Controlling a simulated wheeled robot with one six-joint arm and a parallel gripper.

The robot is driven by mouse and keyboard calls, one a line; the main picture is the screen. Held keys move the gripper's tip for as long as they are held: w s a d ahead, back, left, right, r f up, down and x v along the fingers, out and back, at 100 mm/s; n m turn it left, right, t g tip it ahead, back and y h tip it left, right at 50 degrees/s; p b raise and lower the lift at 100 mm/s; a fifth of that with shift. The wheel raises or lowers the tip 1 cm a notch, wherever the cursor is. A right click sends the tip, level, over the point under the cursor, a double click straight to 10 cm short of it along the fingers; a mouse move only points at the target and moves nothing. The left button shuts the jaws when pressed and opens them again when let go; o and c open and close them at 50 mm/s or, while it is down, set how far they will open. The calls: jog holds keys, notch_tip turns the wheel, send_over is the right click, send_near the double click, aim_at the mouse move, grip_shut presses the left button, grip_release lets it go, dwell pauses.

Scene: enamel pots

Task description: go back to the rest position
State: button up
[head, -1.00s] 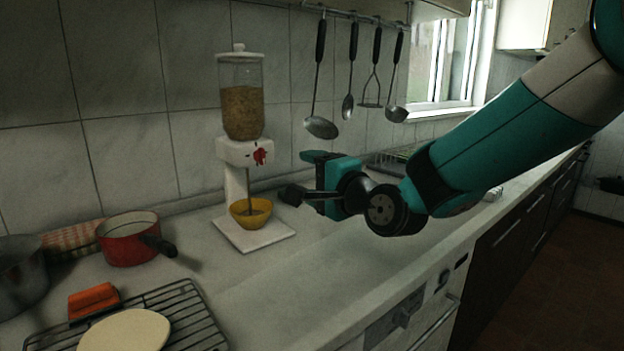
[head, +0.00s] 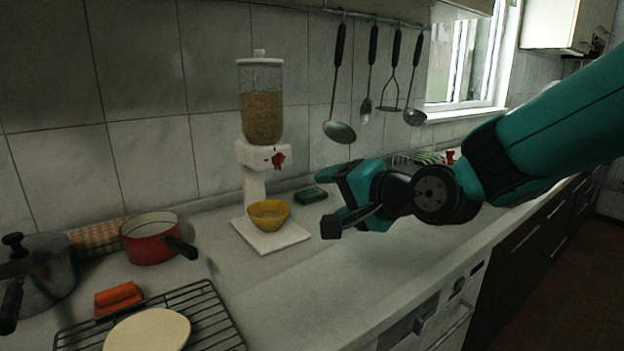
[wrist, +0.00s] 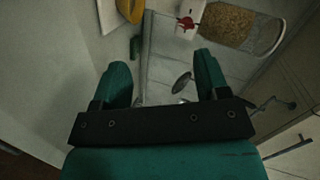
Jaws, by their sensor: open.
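My gripper (head: 328,200) is in the air over the counter, to the right of the cereal dispenser (head: 262,110). Its two fingers are apart with nothing between them; this also shows in the wrist view (wrist: 160,82). The dispenser has a clear jar of grain on a white stand with a red mark. A yellow bowl (head: 268,214) sits on its white base, apart from the gripper. In the wrist view the dispenser jar (wrist: 240,26) and the bowl (wrist: 90,8) show along the top edge.
A red pot (head: 150,243), a grey pot (head: 45,272) and a wire rack (head: 215,318) with a pale round board stand at left. A green block (head: 311,196) lies behind the gripper. Utensils hang on the wall. The front counter is clear.

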jog(key=s+d+n+g+h+p, duration=0.1)
jog(key=s+d+n+g+p, duration=0.1)
jog(key=s, duration=0.7)
jog(key=s+d+r+n+g+h+p, duration=0.1)
jog(key=s+d+n+g+h+p, duration=0.1)
jog(key=s+d+n+g, duration=0.2)
jog(key=s+d+n+g+h+p, duration=0.2)
jog(key=s+n, duration=0.5)
jog(key=s, duration=0.7)
jog(key=d+g, duration=0.1)
jog(key=g, duration=0.1)
jog(key=shift+d+r+n+g, duration=0.3)
jog(key=shift+d+r+g, duration=0.05)
jog(key=shift+g, duration=0.05)
jog(key=shift+w, duration=0.1)
